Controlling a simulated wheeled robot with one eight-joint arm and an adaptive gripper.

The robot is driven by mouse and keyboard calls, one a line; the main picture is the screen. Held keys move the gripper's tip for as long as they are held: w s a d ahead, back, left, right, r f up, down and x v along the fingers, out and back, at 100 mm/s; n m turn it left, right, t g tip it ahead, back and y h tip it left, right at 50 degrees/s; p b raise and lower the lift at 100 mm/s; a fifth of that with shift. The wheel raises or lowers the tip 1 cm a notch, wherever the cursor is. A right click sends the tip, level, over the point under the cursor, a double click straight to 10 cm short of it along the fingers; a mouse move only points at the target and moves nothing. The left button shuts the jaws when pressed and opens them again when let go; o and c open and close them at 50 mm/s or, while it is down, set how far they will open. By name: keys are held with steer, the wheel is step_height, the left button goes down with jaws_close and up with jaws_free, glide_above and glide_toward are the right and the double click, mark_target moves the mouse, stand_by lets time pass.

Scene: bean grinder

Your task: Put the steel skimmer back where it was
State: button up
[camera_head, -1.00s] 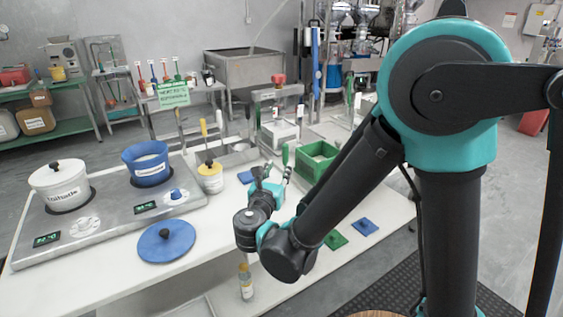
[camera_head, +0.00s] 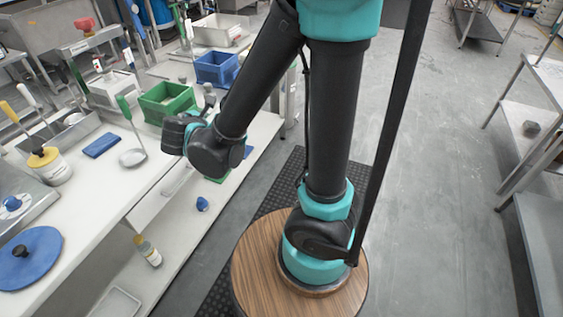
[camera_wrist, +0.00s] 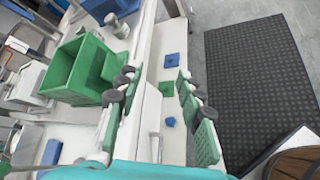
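A steel tool with a round head (camera_head: 132,157) and a green handle, seemingly the skimmer, rests on the white table in the head view. Its handle slants up toward the back left, near the green bin. Whether its head has holes is too small to tell. My gripper (camera_wrist: 155,80) is open in the wrist view, with nothing between its fingers. It is over the table's front edge, beside the green bin and to the right of the tool.
A green bin (camera_head: 166,101) and a blue bin (camera_head: 217,69) stand behind my gripper. A blue block (camera_head: 101,145) lies left of the tool.

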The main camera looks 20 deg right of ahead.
steer(key=s+d+f+m+g+y, duration=0.2)
steer(key=s+d+f+m+g, duration=0.1)
steer(key=s+d+m, duration=0.4)
steer(key=s+d+f+m+g+y, duration=0.2)
steer(key=s+d+f+m+g, duration=0.2)
steer(key=d+m, duration=0.7)
steer(key=s+f+m, duration=0.2)
steer(key=s+m, duration=0.1)
steer(key=m, duration=0.2)
steer(key=shift+d+f+m, duration=0.25)
steer(key=shift+m, duration=0.05)
steer(key=shift+c, duration=0.4)
